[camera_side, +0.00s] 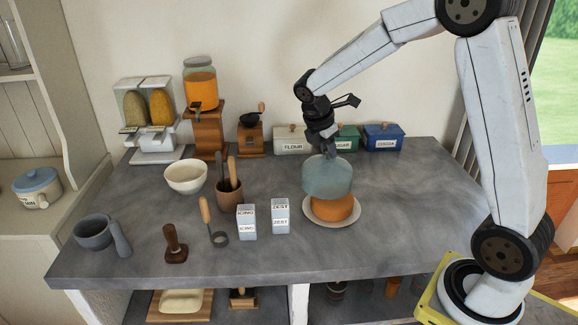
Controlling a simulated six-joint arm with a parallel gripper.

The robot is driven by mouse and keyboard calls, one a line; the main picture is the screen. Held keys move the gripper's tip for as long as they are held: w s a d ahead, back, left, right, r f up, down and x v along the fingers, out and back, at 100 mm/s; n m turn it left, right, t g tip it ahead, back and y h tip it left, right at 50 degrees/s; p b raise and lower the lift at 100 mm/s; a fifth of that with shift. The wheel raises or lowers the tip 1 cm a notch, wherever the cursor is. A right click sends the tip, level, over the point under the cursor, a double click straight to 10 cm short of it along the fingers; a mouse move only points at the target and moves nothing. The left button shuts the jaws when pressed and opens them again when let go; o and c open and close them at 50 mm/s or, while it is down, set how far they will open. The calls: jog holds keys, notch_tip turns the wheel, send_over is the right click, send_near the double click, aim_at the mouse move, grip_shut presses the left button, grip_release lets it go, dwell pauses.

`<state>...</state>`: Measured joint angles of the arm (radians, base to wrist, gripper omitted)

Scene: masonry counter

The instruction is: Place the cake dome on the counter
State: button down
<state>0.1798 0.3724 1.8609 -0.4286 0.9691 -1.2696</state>
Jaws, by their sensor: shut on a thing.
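The cake dome (327,180) is a bluish, see-through cover. It hangs from my gripper (328,152), which is shut on its top. The dome is over an orange cake (332,209) on a white plate (309,218), and its lower rim overlaps the top of the cake in this view. I cannot tell the exact gap between them. The plate stands on the grey counter (420,220).
Two boxes labelled ICING (246,223) and ZEST (280,216) stand left of the plate. A utensil crock (229,193) and a white bowl (186,178) are farther left. Labelled canisters, including FLOUR (291,140), line the back. The counter right of the plate is clear.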

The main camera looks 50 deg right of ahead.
aim_at(315, 158)
jog(key=n, duration=0.2)
jog(key=w+r+n+t, duration=0.1)
jog(key=r+n+t, duration=0.1)
jog(key=n, duration=0.1)
jog(key=shift+w+r+n, duration=0.2)
jog(key=shift+w+n, duration=0.1)
jog(key=shift+w, duration=0.05)
jog(key=r+n, duration=0.1)
jog(key=n, duration=0.1)
jog(key=w+r+n+t, duration=0.1)
jog(key=n, duration=0.1)
jog(key=r+n+y, duration=0.1)
jog(key=n, duration=0.1)
jog(key=shift+w+a+t, duration=0.15)
jog(key=shift+w+t, duration=0.15)
jog(key=shift+f, duration=0.1)
jog(key=w+d+f, duration=0.3)
jog(key=w+f, duration=0.6)
jog(key=w, duration=0.4)
jog(key=shift+f, duration=0.15)
jog(key=shift+w+d, duration=0.1)
